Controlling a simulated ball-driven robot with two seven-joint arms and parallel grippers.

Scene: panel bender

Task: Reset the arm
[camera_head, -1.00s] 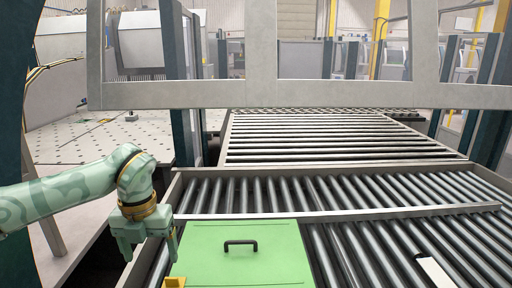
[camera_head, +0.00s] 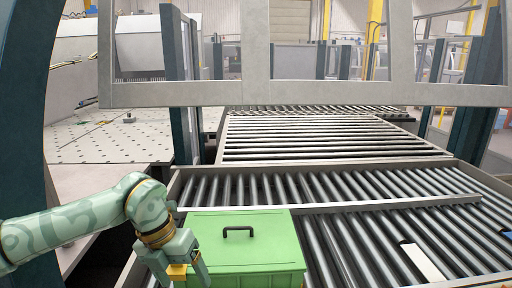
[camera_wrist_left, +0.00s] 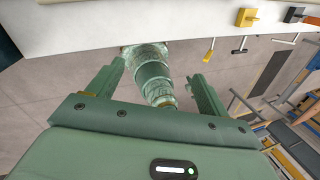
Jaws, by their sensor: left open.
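My left gripper (camera_head: 182,278) is at the lower left of the head view, beside the left edge of the green box, partly cut off by the bottom edge. In the left wrist view its two fingers (camera_wrist_left: 152,88) are spread apart with nothing held between them. One of my own arm parts shows beyond the fingers there. My right gripper is in neither view.
A green lidded box (camera_head: 270,247) with a dark handle (camera_head: 238,231) sits on the roller conveyor (camera_head: 350,250). A white strip (camera_head: 422,262) lies on the rollers at right. A grey frame (camera_head: 300,93) spans above the conveyor. A perforated table (camera_head: 105,140) stands at left.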

